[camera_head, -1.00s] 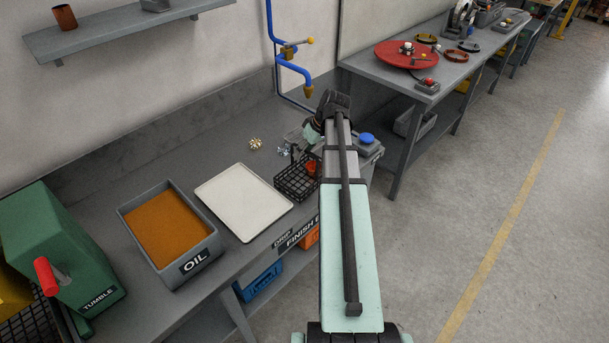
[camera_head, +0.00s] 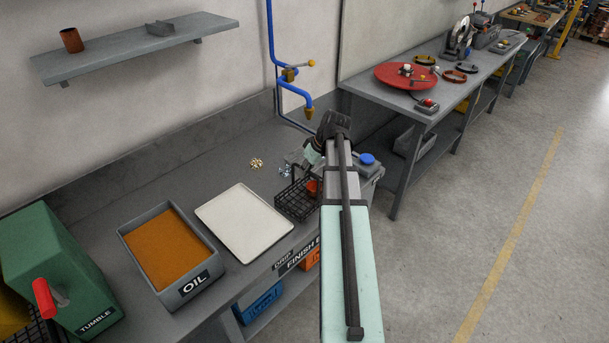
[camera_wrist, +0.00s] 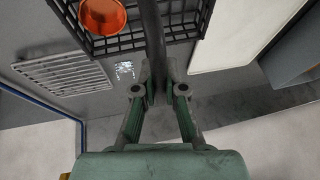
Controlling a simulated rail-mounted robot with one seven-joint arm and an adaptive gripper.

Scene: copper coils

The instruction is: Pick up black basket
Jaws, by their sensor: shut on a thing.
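The black wire basket (camera_head: 293,207) stands on the grey bench, right of the white tray, partly hidden behind my arm. In the wrist view the black basket (camera_wrist: 180,23) fills the top middle, with an orange-copper cup-like piece (camera_wrist: 102,14) in it. A thick dark bar, seemingly its handle (camera_wrist: 152,32), runs down between my fingers. My gripper (camera_wrist: 158,78) is shut on this bar. I cannot tell whether the basket touches the bench.
Gold pieces (camera_head: 256,163) lie behind. A grey box with a blue button (camera_head: 367,159) is close on the right. A blue pipe (camera_head: 292,101) hangs above the bench.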

